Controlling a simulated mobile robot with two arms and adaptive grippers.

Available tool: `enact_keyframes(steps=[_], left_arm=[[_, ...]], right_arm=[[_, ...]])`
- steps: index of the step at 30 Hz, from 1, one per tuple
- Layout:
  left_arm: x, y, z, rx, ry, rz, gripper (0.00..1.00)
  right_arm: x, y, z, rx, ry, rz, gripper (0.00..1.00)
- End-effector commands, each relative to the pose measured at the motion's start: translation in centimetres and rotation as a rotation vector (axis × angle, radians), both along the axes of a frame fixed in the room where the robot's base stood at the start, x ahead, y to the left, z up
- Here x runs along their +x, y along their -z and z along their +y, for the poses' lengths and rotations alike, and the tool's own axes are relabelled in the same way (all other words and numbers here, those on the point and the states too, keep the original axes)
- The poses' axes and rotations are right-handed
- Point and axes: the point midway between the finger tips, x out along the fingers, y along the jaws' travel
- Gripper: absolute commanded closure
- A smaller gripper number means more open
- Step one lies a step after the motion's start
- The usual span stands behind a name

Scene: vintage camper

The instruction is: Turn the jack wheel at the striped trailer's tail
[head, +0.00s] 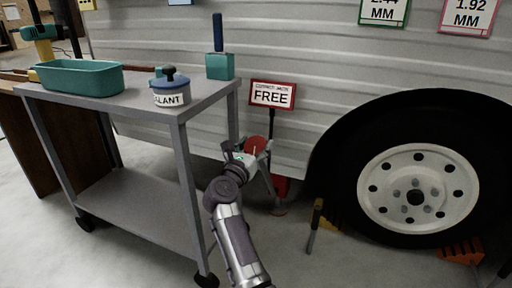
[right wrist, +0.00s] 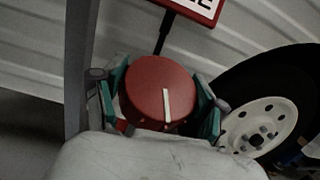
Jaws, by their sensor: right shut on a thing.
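The jack wheel (head: 256,145) is a red disc with a white line on its face, low beside the trailer's ribbed side (head: 300,50). In the right wrist view the wheel (right wrist: 158,92) faces me, its white line close to upright. My right gripper (head: 254,157) is shut on the wheel, with one finger on each side of its rim; the fingers also show in the right wrist view (right wrist: 165,105). A red jack base (head: 281,186) shows below and behind the gripper. My left gripper is not in view.
A grey cart (head: 140,105) stands to the left, close to my right arm, carrying a teal tray (head: 82,77), a sealant tub (head: 171,92) and a teal block (head: 220,66). A sign (head: 272,94) reading FREE stands above the wheel. A large tyre (head: 335,165) is to the right.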

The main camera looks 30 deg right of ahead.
Motion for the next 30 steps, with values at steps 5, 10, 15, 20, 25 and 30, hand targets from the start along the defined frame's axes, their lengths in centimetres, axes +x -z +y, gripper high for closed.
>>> enact_keyframes(steps=[5,10,15,20,25,30], left_arm=[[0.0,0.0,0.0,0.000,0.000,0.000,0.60],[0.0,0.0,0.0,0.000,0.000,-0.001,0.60],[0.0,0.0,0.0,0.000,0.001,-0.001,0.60],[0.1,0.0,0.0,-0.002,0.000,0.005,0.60],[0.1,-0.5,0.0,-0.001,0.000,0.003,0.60],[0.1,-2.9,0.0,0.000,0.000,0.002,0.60]], right_arm=[[0.0,0.0,0.0,0.000,0.000,0.002,0.27],[0.0,0.0,0.0,-0.001,-0.001,0.001,0.03],[0.0,0.0,0.0,-0.001,-0.001,0.001,0.03],[0.0,0.0,0.0,-0.001,-0.001,0.001,0.03],[0.0,-0.2,-0.1,-0.005,-0.011,0.006,0.03],[-0.1,-0.7,-0.2,-0.038,-0.087,0.041,0.03]])
